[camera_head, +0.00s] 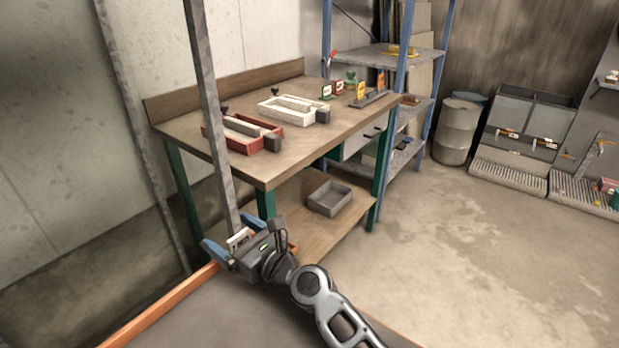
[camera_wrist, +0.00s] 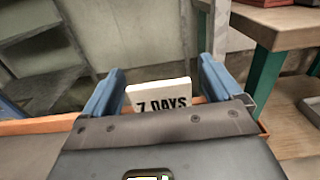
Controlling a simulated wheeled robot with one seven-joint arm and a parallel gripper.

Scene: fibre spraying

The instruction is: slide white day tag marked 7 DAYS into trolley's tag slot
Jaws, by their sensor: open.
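The white day tag (camera_wrist: 158,92) stands between my fingers in the wrist view, with "7 DAYS" facing the camera; its lower part is hidden by my gripper body. It also shows small in the head view (camera_head: 239,238). My gripper (camera_head: 243,241) is open, with one blue finger on each side of the tag and a narrow gap by the right finger. The trolley's orange rim (camera_head: 160,308) runs just below and beside my gripper, and it also shows in the wrist view (camera_wrist: 40,126). The tag slot is hidden, so I cannot tell whether the tag sits in it.
A workbench (camera_head: 330,135) behind carries a red tray (camera_head: 213,136), a white tray (camera_head: 268,106) and several small coloured tags. A grey post (camera_head: 212,110) rises close behind my gripper. A blue-framed shelf (camera_head: 402,58) and a drum (camera_head: 457,130) stand further back. The floor at right is clear.

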